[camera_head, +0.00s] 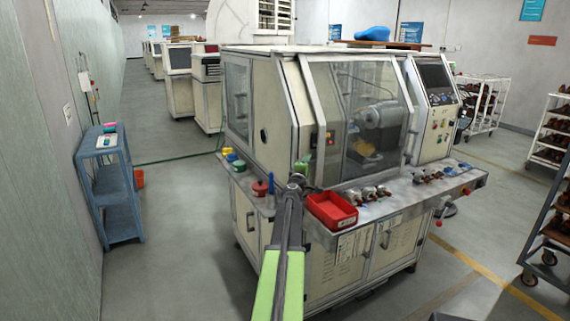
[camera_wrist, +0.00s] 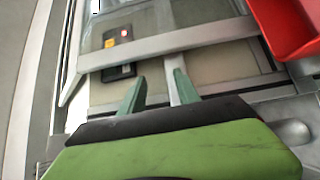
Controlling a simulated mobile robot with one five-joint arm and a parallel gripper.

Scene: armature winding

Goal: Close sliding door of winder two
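The winder (camera_head: 265,95) is a cream machine in the middle of the head view. Its front has a clear sliding door (camera_head: 372,90) in a grey frame, with a motor and winding parts visible behind it. I cannot tell how far the door stands open. My gripper (camera_head: 297,180) is low in front of the machine's left front corner, over the front shelf. In the wrist view my gripper (camera_wrist: 159,76) has its green fingers apart, with nothing clearly held between them. A grey frame bar (camera_wrist: 190,38) crosses just beyond the fingertips; contact cannot be told.
A red bin (camera_head: 331,211) sits on the front shelf right of my gripper and shows in the wrist view (camera_wrist: 285,22). Several armatures (camera_head: 372,192) lie further right. Coloured spools stand on the left side shelf. A blue table (camera_head: 108,160) stands left; the aisle between is clear.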

